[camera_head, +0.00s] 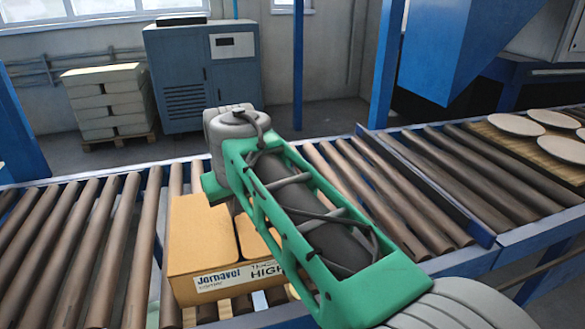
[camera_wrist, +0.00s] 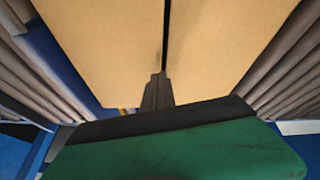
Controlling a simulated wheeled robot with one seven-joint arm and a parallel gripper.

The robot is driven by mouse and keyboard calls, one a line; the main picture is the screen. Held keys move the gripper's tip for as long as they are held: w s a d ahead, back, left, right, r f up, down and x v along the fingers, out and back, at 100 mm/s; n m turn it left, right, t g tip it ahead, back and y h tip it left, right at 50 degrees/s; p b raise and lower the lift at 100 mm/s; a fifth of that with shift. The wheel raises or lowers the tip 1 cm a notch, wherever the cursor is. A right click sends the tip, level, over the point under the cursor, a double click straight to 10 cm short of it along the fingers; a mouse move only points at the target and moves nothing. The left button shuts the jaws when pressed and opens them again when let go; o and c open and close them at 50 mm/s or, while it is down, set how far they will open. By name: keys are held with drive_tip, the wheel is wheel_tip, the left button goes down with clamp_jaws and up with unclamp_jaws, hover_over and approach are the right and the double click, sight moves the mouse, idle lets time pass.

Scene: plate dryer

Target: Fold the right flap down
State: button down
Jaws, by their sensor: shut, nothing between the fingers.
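A tan cardboard box (camera_head: 195,290) with a printed label on its front sits on the roller conveyor. The left flap (camera_head: 200,235) shows on its top. The right flap (camera_head: 252,238) is mostly hidden by my arm in the head view. In the wrist view two cardboard panels, one left (camera_wrist: 105,45) and one right (camera_wrist: 225,45), are split by a narrow dark gap. My gripper (camera_wrist: 159,80) is shut and empty at the near end of that gap. Whether its fingertips touch the cardboard cannot be told. In the head view the fingers are hidden behind my arm.
The roller conveyor (camera_head: 60,255) runs left and right of the box, with bare rollers on both sides. Round plates (camera_head: 515,125) lie on a board at the far right. A blue-grey cabinet (camera_head: 185,75) and a pallet of stacked blocks (camera_head: 105,100) stand behind.

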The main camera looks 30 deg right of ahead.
drive_tip(key=shift+s+d+f+b, duration=0.2)
drive_tip(key=shift+d+f+b, duration=0.1)
drive_tip(key=shift+d, duration=0.35)
wheel_tip(320, 180, up, 5)
drive_tip(key=p, duration=0.4)
drive_tip(key=shift+r, duration=0.1)
drive_tip(key=s+a+r+p, duration=0.2)
drive_tip(key=a+r, duration=0.1)
drive_tip(key=a, duration=0.6)
drive_tip(key=shift+g+y, duration=0.5)
drive_tip(key=shift+g, duration=0.3)
drive_tip(key=s+d+f+p, duration=0.1)
drive_tip(key=s+f+p, duration=0.1)
drive_tip(key=s+p, duration=0.2)
drive_tip(key=s+d+f+p, duration=0.1)
drive_tip(key=s+p, duration=0.2)
drive_tip(key=s, duration=0.1)
drive_tip(key=s+d+f+p, duration=0.1)
drive_tip(key=s+f+p, duration=0.1)
drive_tip(key=s+p, duration=0.2)
drive_tip(key=shift+s+d+f+p, duration=0.2)
drive_tip(key=shift+d+f+p, duration=0.05)
drive_tip(key=shift+f+p, duration=0.05)
